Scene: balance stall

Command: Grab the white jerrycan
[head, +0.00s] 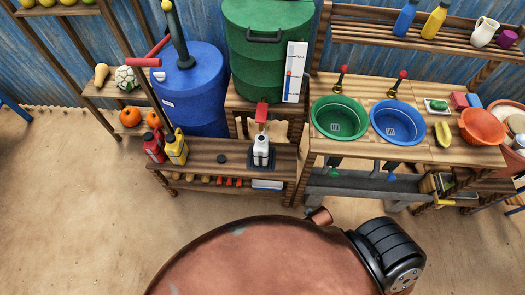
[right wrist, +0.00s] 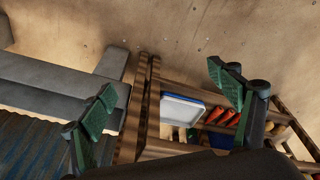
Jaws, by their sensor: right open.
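The white jerrycan (head: 261,152) stands upright on the low wooden bench (head: 210,160), below the red tap of the green barrel (head: 266,45). A dark cap or spout shows at its top. I cannot make it out in the right wrist view. My right gripper (right wrist: 168,88) is open, its two green-padded fingers wide apart with nothing held between them. Beyond the fingers show a wooden bench post and a white and blue tray (right wrist: 183,110) on a lower shelf. Neither gripper shows in the head view, and my left gripper is not in view.
A red jerrycan (head: 154,147) and a yellow jerrycan (head: 176,148) stand at the bench's left end, with a small dark disc (head: 221,158) between them and the white one. A blue barrel (head: 190,90) stands behind. Green (head: 324,134) and blue basins (head: 384,135) sit to the right.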

